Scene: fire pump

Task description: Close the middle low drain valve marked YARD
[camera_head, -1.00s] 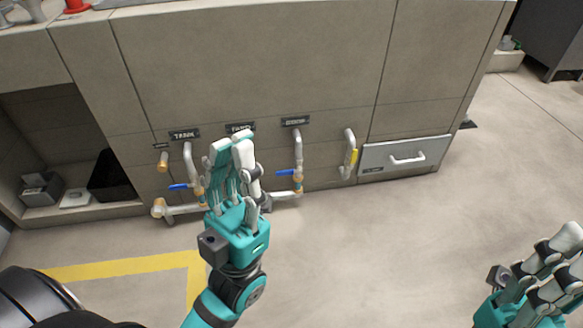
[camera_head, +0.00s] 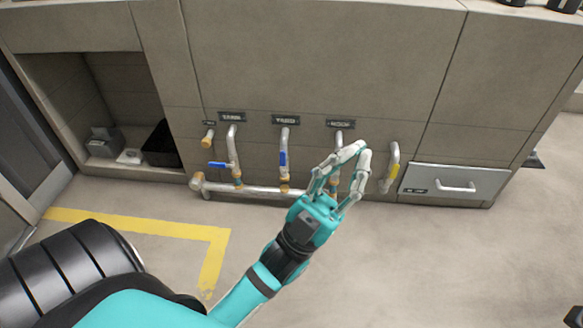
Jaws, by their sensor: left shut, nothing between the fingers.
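The middle low drain valve has a blue lever (camera_head: 283,160) on the pipe below the YARD label (camera_head: 286,120). Its lever stands upright, in line with the pipe. My left gripper (camera_head: 360,152) is shut and empty. It is to the right of the YARD valve, apart from it, in front of the right-hand drain pipe (camera_head: 340,139). The gripper hides that pipe's lower part and its valve lever. My right gripper is not in view.
The left drain valve's blue lever (camera_head: 218,165) points sideways. A horizontal pipe (camera_head: 262,191) joins the pipes low down. A pipe with a yellow lever (camera_head: 393,172) and a grey drawer (camera_head: 455,183) are to the right. The floor in front is clear.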

